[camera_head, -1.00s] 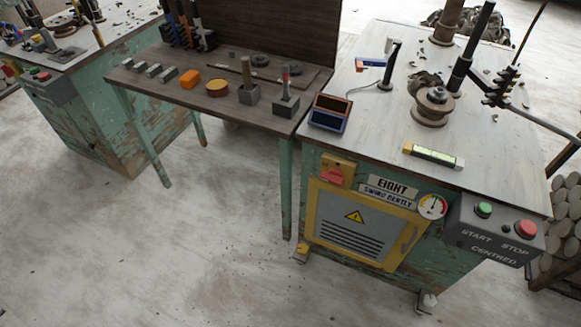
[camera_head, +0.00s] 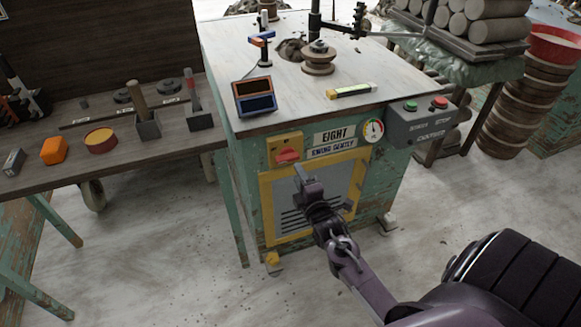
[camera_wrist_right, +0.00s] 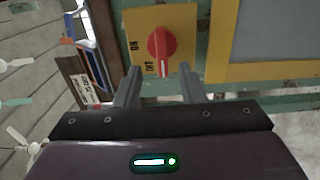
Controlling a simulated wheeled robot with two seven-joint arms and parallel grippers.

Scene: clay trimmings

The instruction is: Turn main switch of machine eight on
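Machine eight (camera_head: 222,113) is a worn green cabinet with an EIGHT label (camera_head: 334,136) on its front. Its main switch is a red knob (camera_head: 288,156) on a yellow plate (camera_head: 284,141), at the upper left of the front. In the right wrist view the red knob (camera_wrist_right: 161,44) has a white mark pointing down, beside lettering that looks like OFF; ON is lettered further up. My right gripper (camera_head: 303,176) is open and empty in front of the cabinet, just below the switch. In the wrist view its fingers (camera_wrist_right: 161,82) stand apart below the knob, not gripping it. My left gripper is not in view.
A yellow-framed vented door (camera_head: 265,206) lies below the switch. A grey START/STOP box (camera_head: 420,126) is on the machine's right corner, beside a gauge (camera_head: 373,130). A wooden bench (camera_head: 130,155) with tools adjoins at left. The floor in front is clear.

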